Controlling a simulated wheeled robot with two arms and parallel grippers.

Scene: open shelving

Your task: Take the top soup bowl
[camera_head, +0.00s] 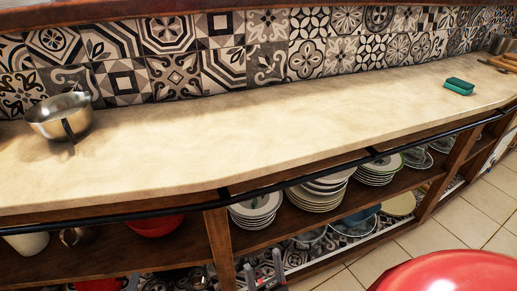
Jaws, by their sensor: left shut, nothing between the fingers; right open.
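A stack of white bowls (256,214) stands on the upper shelf under the counter, near the middle. The rim of its top bowl (255,203) shows just below the counter edge. My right gripper (264,268) is low at the bottom edge, below the stack and apart from it, with its two fingers spread and nothing between them. My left gripper (198,277) is further left at the bottom edge, small and partly cut off, shut and empty.
Plate stacks (317,196) (377,171) stand right of the bowls. A wooden upright (220,246) is left of them. A dark rail (300,181) runs along the counter front. A metal pot (60,117) and green sponge box (459,87) sit on the counter. A red round surface (445,272) is lower right.

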